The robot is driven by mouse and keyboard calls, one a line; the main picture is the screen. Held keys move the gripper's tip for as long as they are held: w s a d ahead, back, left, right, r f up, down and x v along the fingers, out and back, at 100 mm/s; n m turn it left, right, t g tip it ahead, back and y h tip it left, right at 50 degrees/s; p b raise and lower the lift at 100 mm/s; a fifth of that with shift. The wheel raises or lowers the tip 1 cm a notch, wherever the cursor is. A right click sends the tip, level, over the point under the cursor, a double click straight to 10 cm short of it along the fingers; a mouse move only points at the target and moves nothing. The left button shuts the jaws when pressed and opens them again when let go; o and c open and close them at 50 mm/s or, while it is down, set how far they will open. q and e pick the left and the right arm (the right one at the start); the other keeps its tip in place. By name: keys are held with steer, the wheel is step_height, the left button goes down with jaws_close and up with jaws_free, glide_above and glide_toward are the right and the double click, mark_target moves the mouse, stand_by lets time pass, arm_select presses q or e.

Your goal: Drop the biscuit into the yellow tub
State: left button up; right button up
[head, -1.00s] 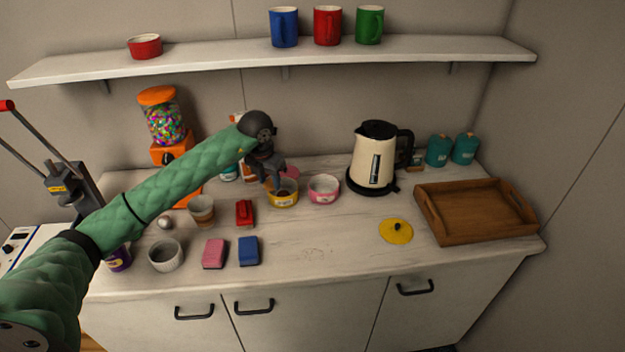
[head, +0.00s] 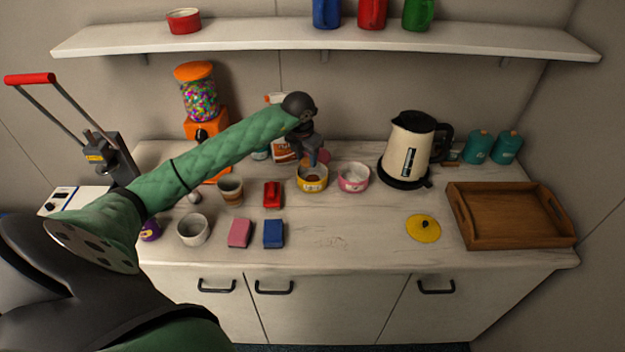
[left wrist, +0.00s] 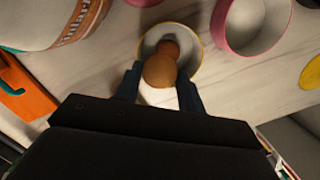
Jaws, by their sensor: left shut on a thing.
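The yellow tub (head: 313,187) stands uncovered on the counter, left of a pink tub (head: 353,178). My left gripper (head: 313,160) is directly above the yellow tub, pointing down. In the left wrist view, its fingers are shut on the brown, rounded biscuit (left wrist: 160,71), over the open mouth of the yellow tub (left wrist: 197,62). A second brown rounded shape shows beyond it inside the rim; I cannot tell whether it is part of the biscuit. My right gripper is not in view.
A yellow lid (head: 422,229) lies at the right, near a wooden tray (head: 510,237). A kettle (head: 408,150) stands right of the pink tub. A red object (head: 272,195), a pink block (head: 239,233) and a blue block (head: 273,234) lie in front. The front middle counter is clear.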

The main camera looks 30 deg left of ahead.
mark_target(305, 161)
arm_select(q)
steer(key=shift+f, duration=1.5)
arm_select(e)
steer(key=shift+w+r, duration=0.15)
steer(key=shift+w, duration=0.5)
arm_select(q)
steer(key=o, duration=1)
steer(key=shift+r+b, duration=0.1)
steer(key=shift+b, duration=0.2)
steer(key=shift+s+r, duration=0.1)
steer(key=shift+r, duration=0.1)
steer(key=r+b, duration=0.2)
steer(key=r, duration=0.1)
steer(key=r+b, duration=0.1)
steer(key=r, duration=0.1)
steer(key=shift+s+a+r, duration=0.1)
steer(key=shift+s+r, duration=0.1)
steer(key=shift+s, duration=0.2)
steer(key=shift+s+r, duration=0.15)
steer(key=shift+r, duration=0.7)
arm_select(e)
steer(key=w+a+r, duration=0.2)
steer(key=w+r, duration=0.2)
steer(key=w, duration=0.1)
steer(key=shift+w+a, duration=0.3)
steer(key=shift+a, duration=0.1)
